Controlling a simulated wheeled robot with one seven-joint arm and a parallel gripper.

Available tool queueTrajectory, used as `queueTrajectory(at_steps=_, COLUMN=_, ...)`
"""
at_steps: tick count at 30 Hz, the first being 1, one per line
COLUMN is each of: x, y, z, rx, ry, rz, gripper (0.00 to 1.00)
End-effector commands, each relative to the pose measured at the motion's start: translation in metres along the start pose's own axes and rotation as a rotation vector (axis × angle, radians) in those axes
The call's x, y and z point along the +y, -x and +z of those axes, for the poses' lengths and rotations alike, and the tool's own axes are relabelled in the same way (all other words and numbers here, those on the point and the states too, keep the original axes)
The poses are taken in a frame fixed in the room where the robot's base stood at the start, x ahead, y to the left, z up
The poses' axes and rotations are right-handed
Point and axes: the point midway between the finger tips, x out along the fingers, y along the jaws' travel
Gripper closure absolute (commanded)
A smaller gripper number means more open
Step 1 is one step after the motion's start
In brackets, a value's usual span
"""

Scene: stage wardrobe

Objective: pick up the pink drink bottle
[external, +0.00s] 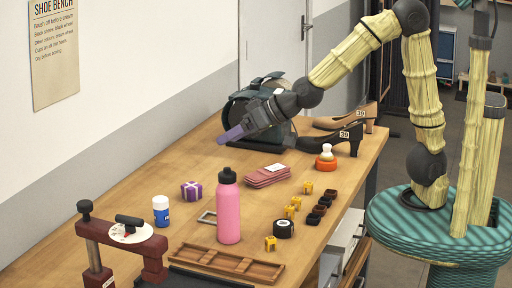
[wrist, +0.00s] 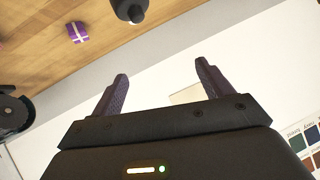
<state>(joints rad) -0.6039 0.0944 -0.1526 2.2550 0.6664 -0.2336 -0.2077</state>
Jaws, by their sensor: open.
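The pink drink bottle (external: 228,212) stands upright on the wooden bench in the external view, with a black cap on top. My gripper (external: 226,137) is above the bench, near the wall and beyond the bottle, well apart from it. In the wrist view my gripper (wrist: 160,68) shows two dark purple fingers spread wide with nothing between them. A dark object (wrist: 130,10) is cut off at the top of the wrist view; I cannot tell whether it is the bottle's cap.
A wooden tray (external: 230,265) lies in front, a red clamp (external: 125,245) at left. A dark machine (external: 245,100) and shoes (external: 335,138) are at the back.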

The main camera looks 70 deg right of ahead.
Motion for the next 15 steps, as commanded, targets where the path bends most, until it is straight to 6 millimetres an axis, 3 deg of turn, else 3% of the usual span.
queueTrajectory(at_steps=7, x=-0.024, y=-0.015, z=0.004, rx=0.23, ry=0.008, rz=0.121, gripper=0.21)
queueTrajectory(at_steps=15, x=-0.031, y=0.001, z=0.012, rx=0.473, ry=0.073, rz=0.31, gripper=0.21)
